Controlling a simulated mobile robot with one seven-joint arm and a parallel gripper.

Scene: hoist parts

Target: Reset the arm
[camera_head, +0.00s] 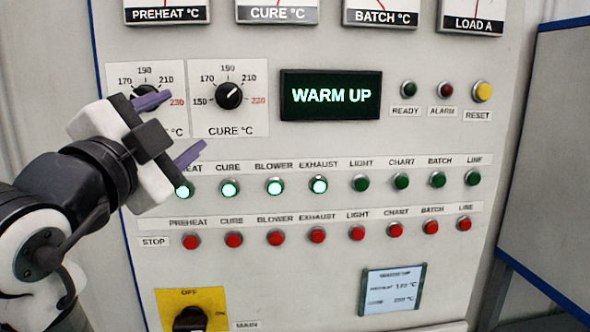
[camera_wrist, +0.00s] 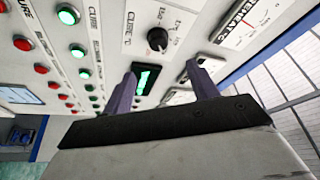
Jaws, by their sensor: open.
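My gripper (camera_head: 172,127) is in front of the upper left of a white control panel, with its two purple fingers spread and nothing between them. It hides part of the preheat dial (camera_head: 118,103) and stands near the lit preheat button (camera_head: 184,191). In the wrist view my gripper (camera_wrist: 160,85) is also open and empty, with the panel beyond it. I cannot tell from the views whether a fingertip touches the panel.
The display (camera_head: 331,95) reads WARM UP. The cure dial (camera_head: 229,96) is right of my gripper. Preheat, cure, blower and exhaust buttons glow green, above a row of red stop buttons (camera_head: 317,235). A yellow-plated main switch (camera_head: 190,318) is below.

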